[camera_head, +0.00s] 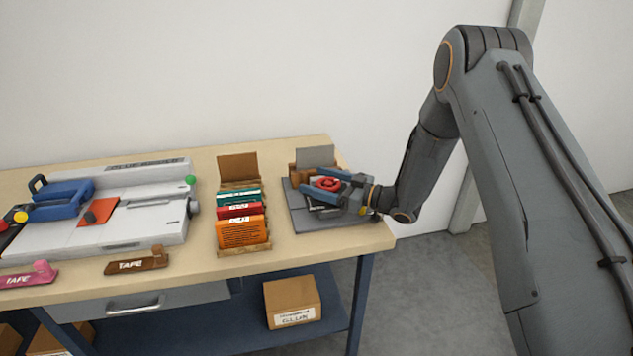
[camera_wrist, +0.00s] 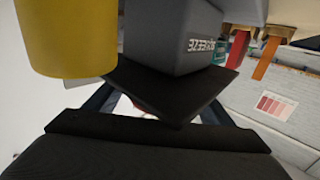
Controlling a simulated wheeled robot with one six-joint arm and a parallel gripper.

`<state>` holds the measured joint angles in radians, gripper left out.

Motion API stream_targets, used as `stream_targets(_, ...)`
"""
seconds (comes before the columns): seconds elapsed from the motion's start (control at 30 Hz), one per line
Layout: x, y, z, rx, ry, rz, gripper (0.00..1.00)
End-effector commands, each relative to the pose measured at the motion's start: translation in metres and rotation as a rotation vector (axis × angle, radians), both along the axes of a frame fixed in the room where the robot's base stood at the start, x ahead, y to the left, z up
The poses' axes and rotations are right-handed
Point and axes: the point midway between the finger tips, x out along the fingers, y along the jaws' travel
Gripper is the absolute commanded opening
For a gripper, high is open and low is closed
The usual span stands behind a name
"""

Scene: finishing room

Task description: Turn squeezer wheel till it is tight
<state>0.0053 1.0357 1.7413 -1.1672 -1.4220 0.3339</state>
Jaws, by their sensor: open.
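The red squeezer wheel (camera_head: 327,184) sits on the squeezer (camera_head: 295,205), a grey device with a flat base at the right end of the bench. My gripper (camera_head: 309,179) is low over the squeezer, its two blue fingers spread on either side of the wheel. I cannot tell whether either finger touches it. In the wrist view, a dark grey block (camera_wrist: 185,40) with partly readable lettering is close in front.
A rack of coloured packets (camera_head: 240,232) stands left of the squeezer on the bench (camera_head: 290,245). Further left is a large white machine (camera_head: 130,230) with a blue clamp. A yellow cylinder (camera_wrist: 65,35) is close in the wrist view. A cardboard box (camera_head: 292,300) lies on the lower shelf.

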Motion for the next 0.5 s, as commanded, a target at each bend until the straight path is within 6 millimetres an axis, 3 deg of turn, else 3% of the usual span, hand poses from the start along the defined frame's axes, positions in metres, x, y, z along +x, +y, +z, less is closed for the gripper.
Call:
stream_targets(0.3, -0.02, -0.047, -0.001, 0.0, 0.0, -0.004, 0.76)
stream_targets(0.5, -0.028, -0.062, 0.0, 0.0, -0.001, -0.002, 0.76)
